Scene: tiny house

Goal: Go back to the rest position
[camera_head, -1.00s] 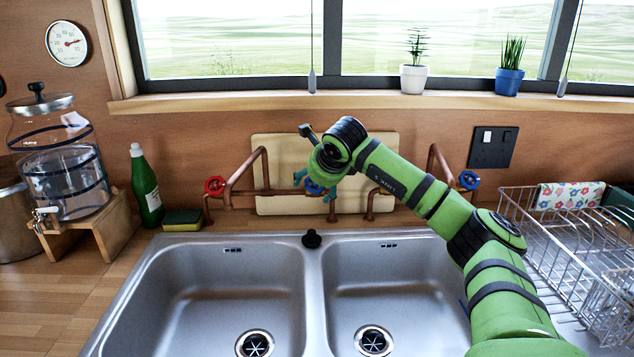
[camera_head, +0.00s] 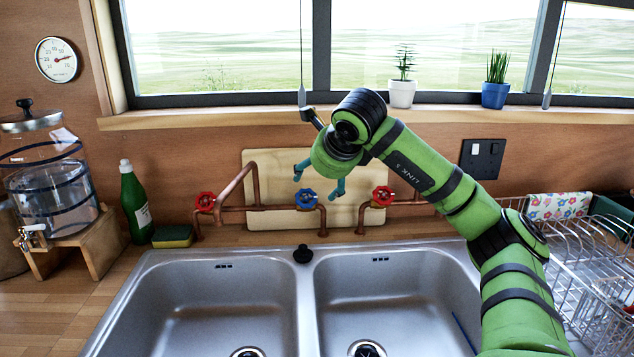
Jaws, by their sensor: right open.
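My right gripper (camera_head: 319,178) is at the end of my green arm, in front of the wooden board behind the sink. Its teal fingers are spread and I see nothing between them. It hangs just above the blue valve handle (camera_head: 307,199) on the copper pipes, with a visible gap in the picture. A red valve handle (camera_head: 205,201) is on the left and another red valve handle (camera_head: 382,195) is to the right. My left gripper is not in view.
The double sink (camera_head: 215,300) lies below. A dish rack (camera_head: 590,270) stands right, beside my arm. A green bottle (camera_head: 134,205), a sponge (camera_head: 172,236) and a water dispenser (camera_head: 50,190) stand left. Potted plants (camera_head: 402,93) line the windowsill (camera_head: 250,118).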

